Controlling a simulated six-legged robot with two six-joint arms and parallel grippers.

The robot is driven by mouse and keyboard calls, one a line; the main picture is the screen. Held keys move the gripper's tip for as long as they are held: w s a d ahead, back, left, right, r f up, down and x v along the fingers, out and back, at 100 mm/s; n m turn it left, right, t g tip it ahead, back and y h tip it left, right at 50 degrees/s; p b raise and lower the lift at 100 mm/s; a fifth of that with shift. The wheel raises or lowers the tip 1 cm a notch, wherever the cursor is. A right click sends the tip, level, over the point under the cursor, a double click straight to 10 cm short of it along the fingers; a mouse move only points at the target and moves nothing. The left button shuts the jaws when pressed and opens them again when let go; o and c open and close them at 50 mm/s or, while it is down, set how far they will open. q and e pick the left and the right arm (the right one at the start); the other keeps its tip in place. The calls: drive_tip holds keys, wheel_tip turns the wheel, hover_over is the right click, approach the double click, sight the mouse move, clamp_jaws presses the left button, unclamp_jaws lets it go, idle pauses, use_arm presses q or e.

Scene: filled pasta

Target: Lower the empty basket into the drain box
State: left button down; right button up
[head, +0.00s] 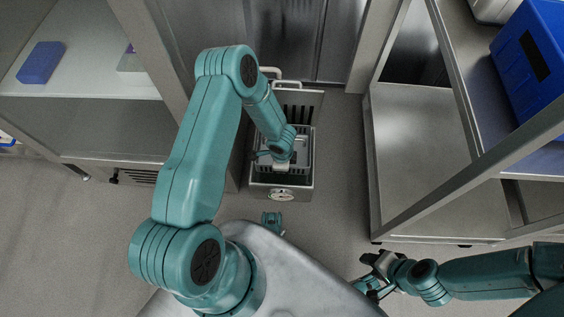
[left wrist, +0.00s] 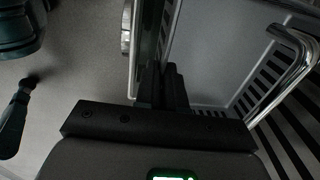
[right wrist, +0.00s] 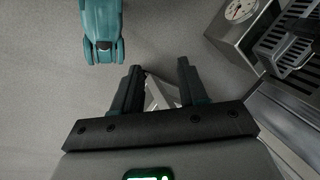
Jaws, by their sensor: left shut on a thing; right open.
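The drain box (head: 252,180) is a metal box on the floor with a round dial (head: 281,194) on its near face. The grey slotted basket (head: 302,152) is within the box's outline; I cannot tell how deep it sits. My left gripper (head: 281,163) is shut on the basket's near edge, and the arm hides part of it. In the left wrist view, the fingers (left wrist: 165,85) grip the edge, with the basket's inside (left wrist: 215,50) empty where visible. The right wrist view shows the basket (right wrist: 285,38) too. My right gripper (head: 376,270) is open and empty, away from the box.
A metal shelf unit (head: 420,150) with a blue crate (head: 535,70) stands at right. Another shelf (head: 90,85) at left holds a blue block (head: 41,62). A curved metal handle (left wrist: 293,60) rises beside the basket. Open floor (head: 325,215) lies before the box.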

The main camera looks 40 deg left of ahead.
use_arm(q)
wheel_tip(320, 180, down, 4)
drive_tip(key=b, duration=0.4)
drive_tip(key=shift+f+b, duration=3.05)
drive_tip(key=shift+f, duration=1.95)
use_arm(e)
drive_tip(key=w+d+f+t, duration=0.1)
drive_tip(key=w+f, duration=0.4)
drive_tip(key=f, duration=0.5)
drive_tip(key=shift+w+d+t+h, duration=0.3)
drive_tip(key=shift+d+t, duration=0.1)
drive_tip(key=shift+t, duration=0.2)
use_arm(q)
drive_tip(key=shift+w+f, duration=0.1)
drive_tip(key=shift+f, duration=0.15)
use_arm(e)
drive_tip(key=shift+s, duration=0.1)
